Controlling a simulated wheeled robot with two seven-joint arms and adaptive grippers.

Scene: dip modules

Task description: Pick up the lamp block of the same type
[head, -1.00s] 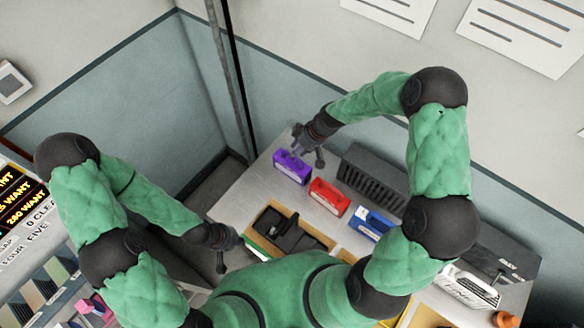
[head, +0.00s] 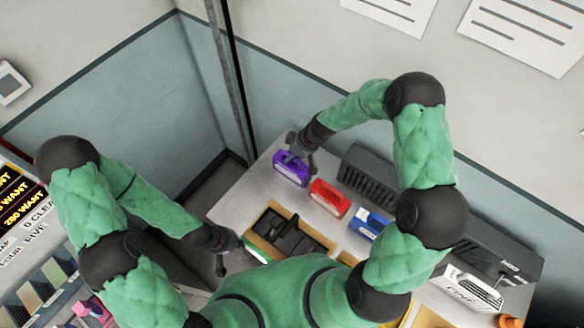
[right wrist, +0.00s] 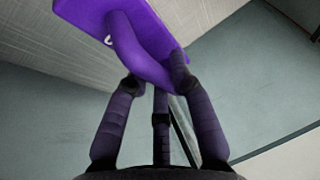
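A purple block (head: 288,174) with a pale front label and a handle on top stands at the far left end of the grey table. My right gripper (head: 303,152) is at its top; in the right wrist view the open fingers (right wrist: 157,80) lie on either side of the purple handle (right wrist: 145,55). I cannot tell whether they touch it. A red block (head: 329,198) and a blue block (head: 367,225) stand in a row to its right. My left gripper (head: 238,262) is apart from the blocks, low at the table's left edge, and looks open and empty.
A tan tray (head: 256,240) with black parts lies in front of the blocks. A dark ribbed unit (head: 368,178) stands behind them. A white item (head: 470,288) is at the right. Bare table (head: 240,200) shows left of the purple block.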

